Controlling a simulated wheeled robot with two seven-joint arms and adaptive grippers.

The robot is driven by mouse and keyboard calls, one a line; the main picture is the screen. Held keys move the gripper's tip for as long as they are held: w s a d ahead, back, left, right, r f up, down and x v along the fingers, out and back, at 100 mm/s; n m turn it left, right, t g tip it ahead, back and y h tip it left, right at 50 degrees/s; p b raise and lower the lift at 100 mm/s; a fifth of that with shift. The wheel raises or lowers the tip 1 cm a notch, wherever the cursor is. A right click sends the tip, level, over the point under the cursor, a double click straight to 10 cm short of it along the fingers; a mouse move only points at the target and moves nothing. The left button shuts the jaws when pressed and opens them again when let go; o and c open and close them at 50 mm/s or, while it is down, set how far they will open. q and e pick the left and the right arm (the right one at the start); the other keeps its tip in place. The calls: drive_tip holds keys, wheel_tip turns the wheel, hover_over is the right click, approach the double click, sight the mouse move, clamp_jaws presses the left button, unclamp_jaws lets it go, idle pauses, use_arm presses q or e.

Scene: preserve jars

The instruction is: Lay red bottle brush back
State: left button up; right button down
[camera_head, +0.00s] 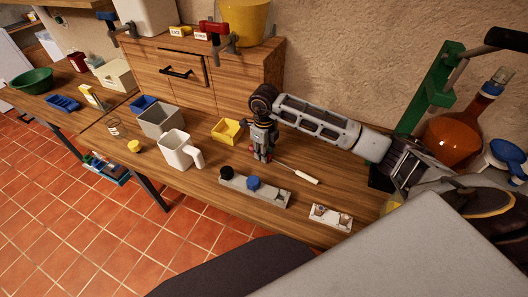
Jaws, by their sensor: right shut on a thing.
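My right gripper (262,157) reaches in from the right and points down at the wooden table, shut. A thin rod with a white handle (307,177) runs from its fingertips down to the right, close to the tabletop. Small red bits (250,150) show beside the fingers; this looks like the red bottle brush, its head mostly hidden by the gripper. I cannot tell whether the brush touches the table. My left gripper is not in view.
Near the gripper are a yellow bin (227,131), a white jug (178,150), a grey rack with black and blue knobs (270,195) and a small white holder (330,218). A green stand (432,85) and orange flask (453,140) stand right. The table's front edge lies close.

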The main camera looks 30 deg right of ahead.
drive_tip(key=c, duration=1.1)
unclamp_jaws()
drive_tip(key=shift+f, duration=0.1)
drive_tip(key=shift+r, duration=6.05)
